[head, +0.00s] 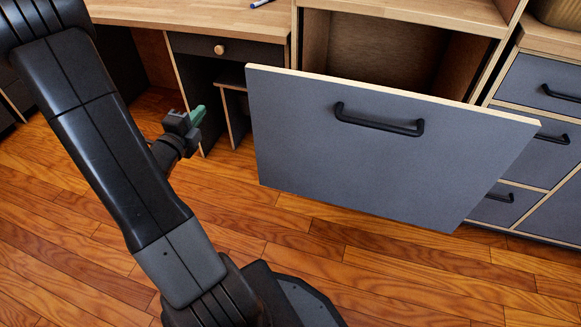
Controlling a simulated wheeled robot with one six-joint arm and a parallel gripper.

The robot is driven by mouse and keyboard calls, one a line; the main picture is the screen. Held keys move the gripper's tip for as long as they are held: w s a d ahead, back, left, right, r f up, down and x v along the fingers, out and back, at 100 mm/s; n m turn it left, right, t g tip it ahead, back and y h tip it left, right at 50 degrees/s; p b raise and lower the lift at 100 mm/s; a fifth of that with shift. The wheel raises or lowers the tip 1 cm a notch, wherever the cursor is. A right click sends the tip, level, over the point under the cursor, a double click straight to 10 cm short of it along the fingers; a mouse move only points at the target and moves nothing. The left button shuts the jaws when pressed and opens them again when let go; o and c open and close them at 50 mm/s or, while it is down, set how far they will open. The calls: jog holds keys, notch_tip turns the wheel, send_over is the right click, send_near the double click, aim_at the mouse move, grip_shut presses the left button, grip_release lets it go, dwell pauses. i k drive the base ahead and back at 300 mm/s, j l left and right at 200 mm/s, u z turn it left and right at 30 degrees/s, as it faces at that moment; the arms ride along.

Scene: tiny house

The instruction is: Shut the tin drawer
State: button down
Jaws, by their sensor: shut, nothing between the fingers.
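A wide drawer with a grey front (350,155) and a black bar handle (378,122) stands pulled out from the wooden cabinet in the middle of the head view. It is the only drawer standing open, so I take it as the tin drawer; no label shows. Its inside is mostly hidden behind the front. The dark cabinet opening (380,50) shows behind its top edge. My gripper (198,116), with green fingertips, is shut and empty. It is to the left of the drawer front and apart from it.
A wooden desk (190,14) with a small closed knobbed drawer (235,50) stands at the back left, a pen (261,3) on it. Closed grey drawers (545,85) with black handles stand at right. The wooden floor (400,275) before the drawer is clear.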

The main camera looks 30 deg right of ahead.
aim_at(419, 159)
jog(key=k+l, duration=0.15)
jog(key=k, duration=0.9)
